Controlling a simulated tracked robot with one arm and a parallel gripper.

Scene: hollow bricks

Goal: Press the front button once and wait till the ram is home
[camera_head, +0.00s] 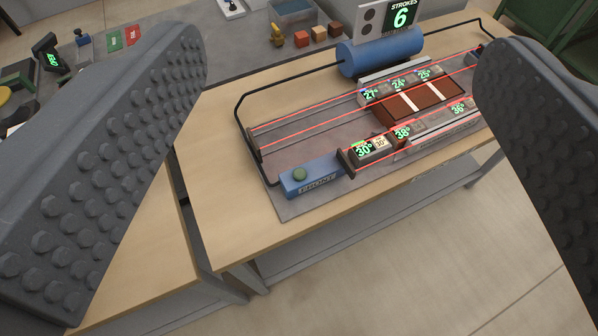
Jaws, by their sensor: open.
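A blue box labelled FRONT (318,180) sits at the near left corner of the grey machine plate (290,212). A round green button (299,174) is on its top. A dark block (346,163) stands at the right end of the box; I cannot tell whether it is the ram. Bricks with green number displays (368,151) lie along the machine, beside red-brown bricks (420,101). A blue cylinder (380,52) lies at the back, by a sign reading STROKES 6 (404,16). My gripper (342,62) is open, its studded fingers wide apart, with nothing between them close up.
Red lines (320,113) run along the machine, and a black tube frame (240,110) rises at its left end. A grey bench (230,50) behind holds small blocks (318,34) and a tray (292,10). The wooden table (235,225) is clear left of the plate.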

